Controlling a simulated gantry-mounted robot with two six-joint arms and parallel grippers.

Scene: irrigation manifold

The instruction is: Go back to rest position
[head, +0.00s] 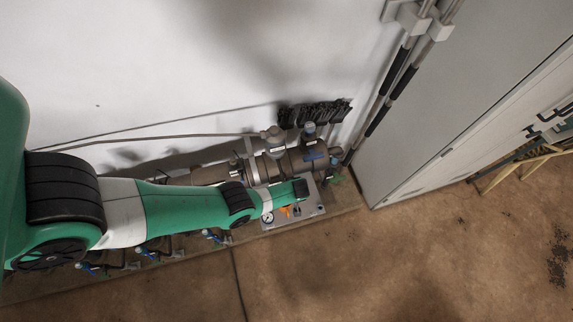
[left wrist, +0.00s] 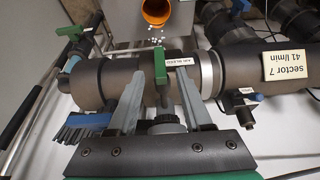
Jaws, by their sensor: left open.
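My left arm comes in from the left in the head view and ends over the manifold pipe (head: 210,174). Its fingertips cannot be made out there. In the left wrist view my left gripper (left wrist: 160,78) is open, with two grey fingers spread apart. A green valve handle (left wrist: 160,66) with a small white label (left wrist: 177,62) beside it shows between and just beyond the fingertips. I cannot tell whether the fingers touch it. The dark pipe (left wrist: 88,84) runs across behind the fingers. My right gripper is in neither view.
Several blue-handled valves (head: 212,236) line the near side. A brush (head: 316,112) stands by the wall, and a grey cabinet (head: 450,95) is right. The brown floor (head: 400,265) in front is clear.

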